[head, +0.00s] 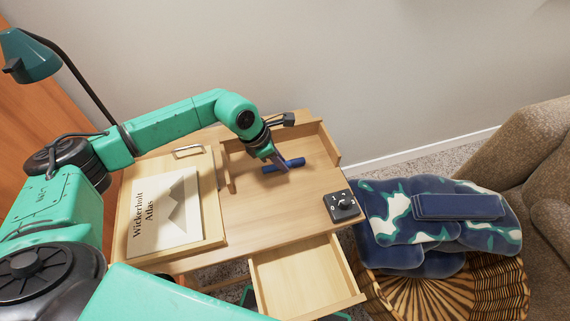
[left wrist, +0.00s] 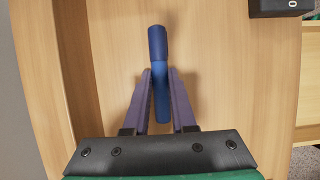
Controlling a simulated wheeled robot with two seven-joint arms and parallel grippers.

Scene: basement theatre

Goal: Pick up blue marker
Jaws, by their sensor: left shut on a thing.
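The blue marker (head: 294,163) is at the back of the wooden desk, between the fingers of my left gripper (head: 281,163). In the left wrist view the blue marker (left wrist: 158,45) runs lengthwise up from between the two purple fingers of my left gripper (left wrist: 161,75), which is shut on it. Its darker end sticks out past the fingertips. Whether the marker touches the desktop I cannot tell. My right gripper is not in view.
The wooden desk (head: 275,210) has an open, empty drawer (head: 303,278) at the front. A Wickerholt Atlas book (head: 165,212) lies left. A black dial box (head: 342,206) sits at the right edge. A wicker basket (head: 450,295) with blue patterned cloth (head: 400,205) stands right.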

